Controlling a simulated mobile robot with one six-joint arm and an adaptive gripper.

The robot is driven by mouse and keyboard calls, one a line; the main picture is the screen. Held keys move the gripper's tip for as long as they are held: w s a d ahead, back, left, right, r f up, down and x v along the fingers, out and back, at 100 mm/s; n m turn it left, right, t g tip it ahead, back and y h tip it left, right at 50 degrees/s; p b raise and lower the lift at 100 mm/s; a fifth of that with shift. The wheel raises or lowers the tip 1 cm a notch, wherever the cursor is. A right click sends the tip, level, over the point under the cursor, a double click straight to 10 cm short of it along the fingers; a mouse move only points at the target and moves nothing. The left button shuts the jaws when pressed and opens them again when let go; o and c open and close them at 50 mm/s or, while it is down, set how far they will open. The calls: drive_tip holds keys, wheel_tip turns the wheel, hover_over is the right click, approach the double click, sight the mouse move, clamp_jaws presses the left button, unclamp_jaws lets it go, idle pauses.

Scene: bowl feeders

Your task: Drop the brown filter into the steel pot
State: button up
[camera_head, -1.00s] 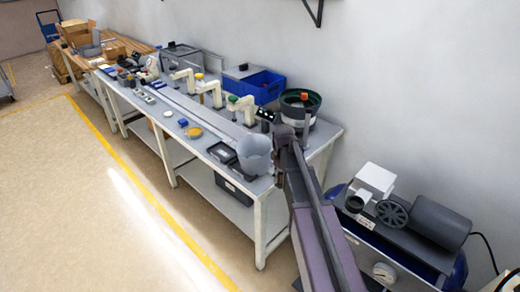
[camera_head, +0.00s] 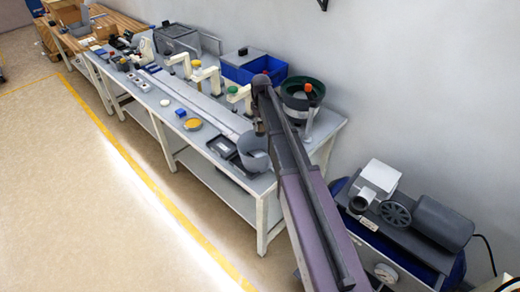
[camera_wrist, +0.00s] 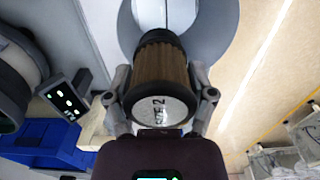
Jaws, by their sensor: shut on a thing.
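The brown filter (camera_wrist: 162,70) is a ribbed cylinder with a pale, lettered end cap, seen close up in the wrist view. My gripper (camera_wrist: 162,100) is shut on it, with one finger on each side. The steel pot (camera_wrist: 215,42) is a grey round vessel behind the filter in the wrist view, and the filter covers part of its opening. In the head view the pot (camera_head: 252,157) stands at the near end of the bench. My gripper (camera_head: 259,128) is at the pot's upper right edge there. I cannot tell the filter's height over the rim.
A black tray (camera_head: 221,146) sits left of the pot. A compressor (camera_head: 415,220) stands on the right. The floor at left is clear.

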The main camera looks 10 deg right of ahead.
sight(262, 135)
drive_tip(key=shift+w+d+f, duration=0.1)
drive_tip(key=shift+d+f, duration=0.1)
drive_tip(key=shift+d, duration=0.05)
drive_tip(key=shift+f+b, duration=2.85)
drive_tip(key=shift+b, duration=0.15)
drive_tip(key=o, duration=1.2)
drive_tip(key=shift+r, duration=0.2)
